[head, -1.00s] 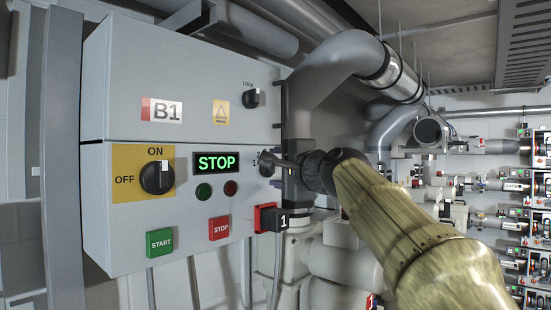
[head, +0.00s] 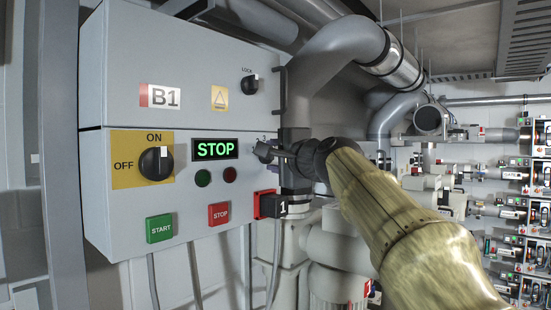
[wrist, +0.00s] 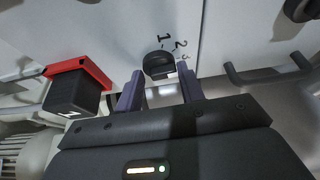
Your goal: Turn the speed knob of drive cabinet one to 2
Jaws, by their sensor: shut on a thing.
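Drive cabinet B1 (head: 200,65) is grey, with a green STOP display (head: 215,149). The small dark speed knob (wrist: 158,65) is on its front, right of the display. In the wrist view it has a white mark at its lower right edge, with scale figures 1 and 2 beside it and a third, unclear one.
The black ON/OFF switch (head: 156,163), green START button (head: 159,228), red STOP button (head: 219,214) and LOCK switch (head: 250,84) share the cabinet face. A red-and-black block (wrist: 75,90) marked 1 sits close below my gripper. Large grey pipes (head: 335,50) run behind it.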

